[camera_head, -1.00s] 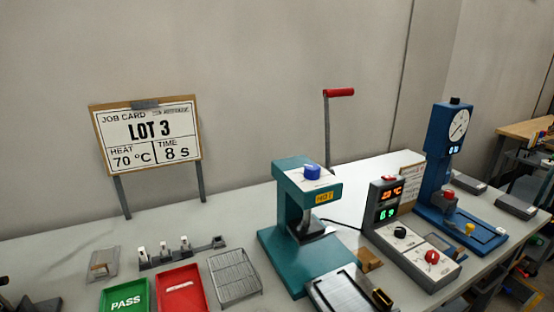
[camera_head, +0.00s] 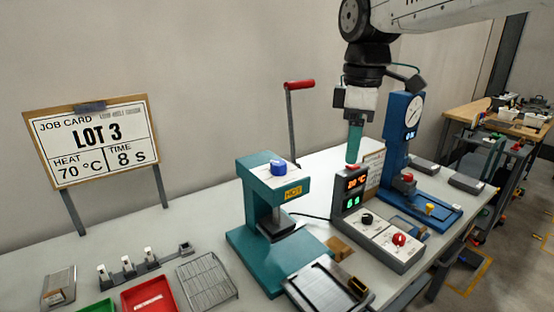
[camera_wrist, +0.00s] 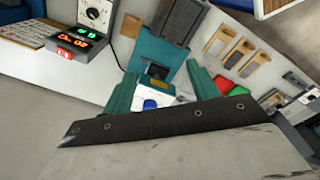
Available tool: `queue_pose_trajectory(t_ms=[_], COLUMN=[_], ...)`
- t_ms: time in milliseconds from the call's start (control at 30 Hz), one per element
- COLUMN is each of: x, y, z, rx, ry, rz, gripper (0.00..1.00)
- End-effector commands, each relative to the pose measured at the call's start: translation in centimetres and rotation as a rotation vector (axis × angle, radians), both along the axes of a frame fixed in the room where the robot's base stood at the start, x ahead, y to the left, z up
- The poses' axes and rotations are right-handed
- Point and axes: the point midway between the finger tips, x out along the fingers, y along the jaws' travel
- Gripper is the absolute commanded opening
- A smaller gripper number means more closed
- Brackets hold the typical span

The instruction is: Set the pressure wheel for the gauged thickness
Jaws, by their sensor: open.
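The pressure wheel, which looks to be the blue knob (camera_head: 278,167), sits on a white plate on top of the teal press (camera_head: 262,190). My gripper (camera_head: 353,158) hangs pointing down with its teal fingers, right of the press and above the control box, apart from the wheel. In the wrist view the open fingers (camera_wrist: 164,92) frame the press head and the blue knob (camera_wrist: 150,104), with nothing held.
The control box (camera_head: 378,235) shows orange and green displays, with a black and a red knob. The job card (camera_head: 95,142) reads LOT 3, 70 °C, 8 s. A red-handled lever (camera_head: 292,110) rises behind the press. A red tray (camera_head: 150,297) and wire rack (camera_head: 207,280) lie front left.

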Motion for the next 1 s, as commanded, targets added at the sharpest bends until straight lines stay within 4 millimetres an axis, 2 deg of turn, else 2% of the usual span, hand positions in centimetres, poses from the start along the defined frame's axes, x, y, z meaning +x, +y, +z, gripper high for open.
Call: queue_pose_trajectory(t_ms=[33,200,300,400,567,900,1000], x=[2.5,8.3,10.4,11.5,12.0,12.0,12.0], y=[2.2,8.5,11.2,13.0,13.8,13.7,13.7], z=[-0.1,-0.9,-1.4,-1.9,-2.9,-8.2,-9.2], rx=[-0.006,-0.019,-0.023,-0.025,-0.027,-0.027,-0.027], ry=[0.009,0.027,0.032,0.034,0.038,0.038,0.037], rz=[0.121,0.493,0.643,0.737,0.787,0.785,0.784], gripper=[0.59,0.59,0.59,0.59,0.59,0.59,0.59])
